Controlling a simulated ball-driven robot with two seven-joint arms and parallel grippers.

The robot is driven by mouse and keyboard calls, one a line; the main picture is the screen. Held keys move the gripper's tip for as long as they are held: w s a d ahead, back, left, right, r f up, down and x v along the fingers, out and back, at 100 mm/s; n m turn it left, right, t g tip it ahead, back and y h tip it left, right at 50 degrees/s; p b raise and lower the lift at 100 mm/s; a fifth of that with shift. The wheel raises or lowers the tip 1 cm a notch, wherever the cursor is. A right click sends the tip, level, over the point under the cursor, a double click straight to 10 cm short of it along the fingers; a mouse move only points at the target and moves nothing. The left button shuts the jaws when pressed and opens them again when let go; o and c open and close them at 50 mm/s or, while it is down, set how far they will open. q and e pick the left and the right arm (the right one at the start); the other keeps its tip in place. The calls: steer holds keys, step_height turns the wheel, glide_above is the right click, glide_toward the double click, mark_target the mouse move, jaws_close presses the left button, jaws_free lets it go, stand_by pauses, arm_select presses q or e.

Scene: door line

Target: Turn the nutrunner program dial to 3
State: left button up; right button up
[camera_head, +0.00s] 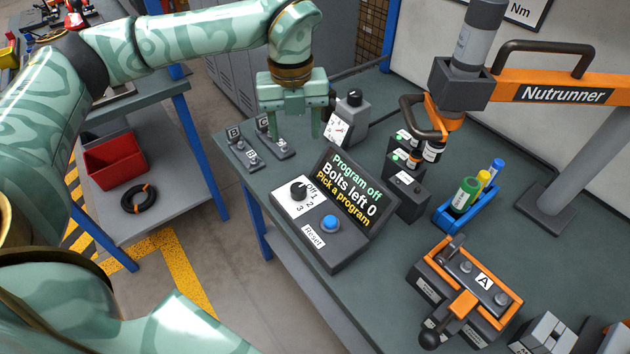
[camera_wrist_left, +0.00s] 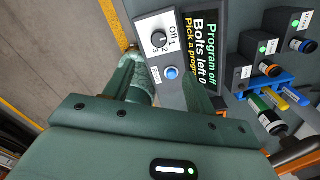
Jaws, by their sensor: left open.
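The nutrunner program dial (camera_head: 298,191) is a black knob on the white face of a dark control box, marked Off, 1, 2 and 3. The screen (camera_head: 350,190) reads "Program off, Bolts left 0, Pick a program". The dial also shows in the left wrist view (camera_wrist_left: 158,40), where its pointer mark looks turned toward Off, though it is small. My left gripper (camera_head: 294,134) is open and empty, above the table behind the control box, apart from the dial. My right gripper is not in view.
A blue reset button (camera_head: 330,223) sits beside the dial. A gauge (camera_head: 347,120) and small fixtures B and C stand behind.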

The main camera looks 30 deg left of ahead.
mark_target(298, 188)
arm_select(q)
step_height(298, 188, down, 16)
steer(key=b, duration=0.5)
steer(key=shift+f, duration=0.25)
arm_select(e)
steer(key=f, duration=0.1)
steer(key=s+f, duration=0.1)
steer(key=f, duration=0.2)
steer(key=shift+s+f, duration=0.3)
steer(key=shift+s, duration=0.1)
arm_select(q)
steer(key=shift+s, duration=0.1)
steer(key=c, duration=1)
